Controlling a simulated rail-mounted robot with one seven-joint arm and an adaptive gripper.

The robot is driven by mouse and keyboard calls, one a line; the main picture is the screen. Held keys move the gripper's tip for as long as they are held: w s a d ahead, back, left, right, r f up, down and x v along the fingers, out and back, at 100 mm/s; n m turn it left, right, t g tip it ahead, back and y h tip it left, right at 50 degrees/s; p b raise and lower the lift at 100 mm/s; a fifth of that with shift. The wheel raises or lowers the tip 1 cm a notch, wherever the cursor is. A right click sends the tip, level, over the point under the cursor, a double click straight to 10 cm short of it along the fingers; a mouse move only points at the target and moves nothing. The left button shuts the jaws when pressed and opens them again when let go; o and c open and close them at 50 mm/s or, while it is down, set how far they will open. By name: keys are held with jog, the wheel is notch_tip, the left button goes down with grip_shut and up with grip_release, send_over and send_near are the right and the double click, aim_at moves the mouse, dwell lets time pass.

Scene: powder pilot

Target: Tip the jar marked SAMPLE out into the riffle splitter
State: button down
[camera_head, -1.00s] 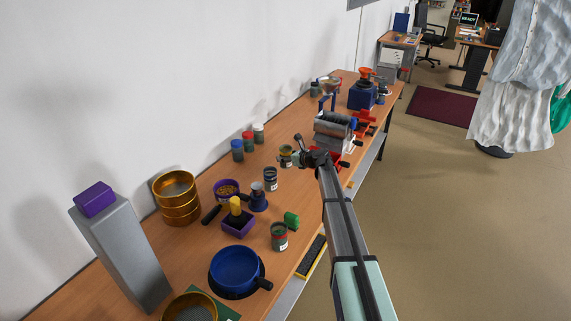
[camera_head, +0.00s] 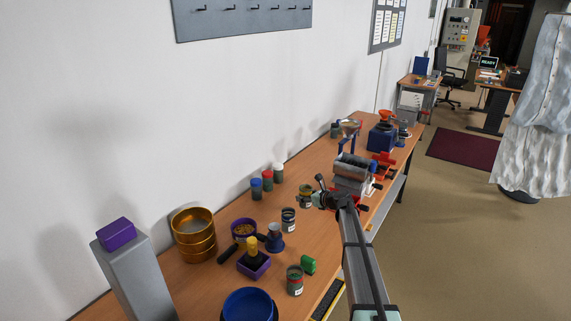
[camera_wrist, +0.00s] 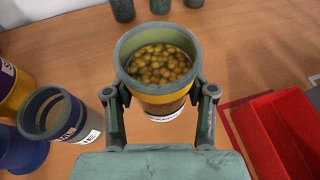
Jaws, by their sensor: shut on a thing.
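My gripper (camera_wrist: 160,98) is shut around a jar (camera_wrist: 125,62) with a grey-green rim and a yellow-brown band. The jar is upright and full of yellow-brown beads. A white label shows low on its side, its print too small to read for sure. In the head view the held jar (camera_head: 304,201) is just left of my gripper (camera_head: 315,197). The riffle splitter (camera_head: 352,170), a grey box with red pans, stands just beyond and to the right of it. A red pan (camera_wrist: 285,125) shows at the right of the wrist view, apart from the jar.
A labelled grey jar (camera_wrist: 60,115) stands left of my gripper; it also shows in the head view (camera_head: 289,222). Several coloured jars (camera_head: 267,180) stand by the wall. Brass sieves (camera_head: 194,240) and a blue pan (camera_head: 248,305) are nearer.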

jog(key=s+r+n+g+y, duration=0.1)
jog(key=s+r, duration=0.2)
jog(key=s, duration=1.8)
jog(key=s+r+n+g+y, duration=0.2)
jog(key=s+r, duration=0.2)
jog(key=s, duration=1.8)
jog(key=shift+a, duration=0.35)
jog(key=shift+r, duration=0.15)
